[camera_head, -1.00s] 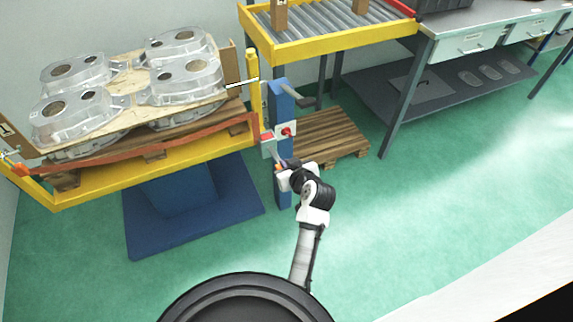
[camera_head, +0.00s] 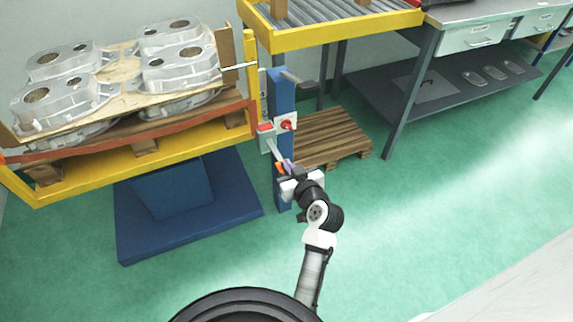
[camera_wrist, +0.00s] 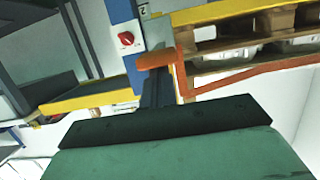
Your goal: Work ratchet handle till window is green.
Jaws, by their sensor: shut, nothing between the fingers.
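A blue post (camera_head: 283,92) stands at the right end of the yellow lift table. A small red window (camera_head: 265,128) shows on a light box beside the post. A thin grey handle (camera_head: 275,149) slants down from this box towards my gripper (camera_head: 285,167). My gripper is shut and empty, low in front of the post; whether it touches the handle I cannot tell. In the wrist view my dark gripper (camera_wrist: 156,88) points at an orange-red part (camera_wrist: 160,60), close to its tips. The window cannot be made out there.
A red rotary switch (camera_head: 286,125) sits on the post and also shows in the wrist view (camera_wrist: 126,39). Aluminium castings (camera_head: 178,75) lie on a pallet on the yellow table (camera_head: 100,178). A wooden pallet (camera_head: 335,135) lies behind the post. Green floor is free at right.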

